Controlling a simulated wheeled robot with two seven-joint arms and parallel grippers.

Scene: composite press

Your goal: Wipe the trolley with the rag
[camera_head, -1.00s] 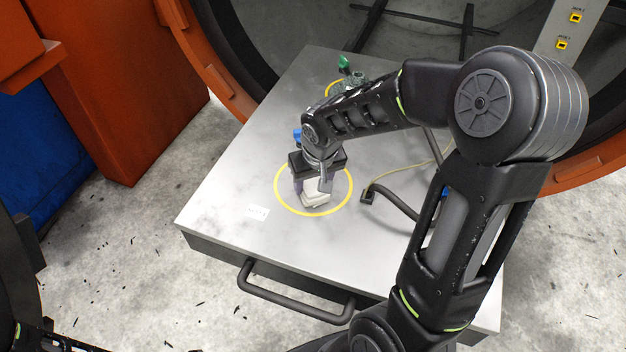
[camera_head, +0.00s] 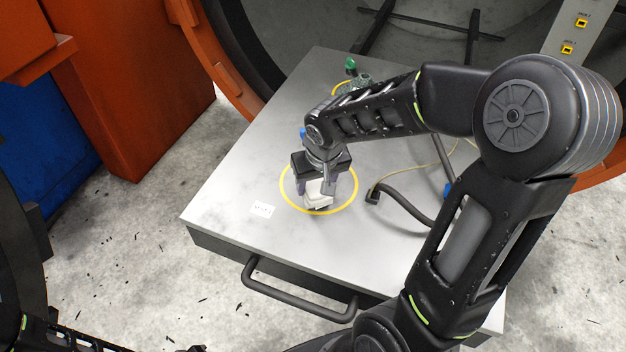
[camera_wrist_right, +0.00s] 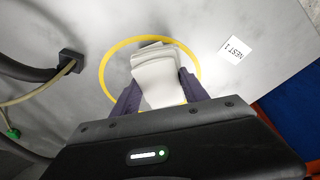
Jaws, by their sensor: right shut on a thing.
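The white rag (camera_head: 316,196) is folded and sits inside the yellow ring on the trolley (camera_head: 236,194). My right gripper (camera_head: 318,188) is shut on the rag and points down at the trolley top. In the right wrist view the rag (camera_wrist_right: 158,78) is between the two fingers of the right gripper (camera_wrist_right: 158,88), with its far end at or just over the grey metal surface. I cannot tell whether it presses on the top. At the lower left of the head view a piece of my left arm shows, but not the left gripper.
A label (camera_head: 263,209) reading "NEST 1" in the wrist view lies left of the ring. A black connector (camera_head: 373,197) with a cable stands to its right. A green-topped fitting (camera_head: 350,66) is at the back. A handle (camera_head: 296,292) juts from the front.

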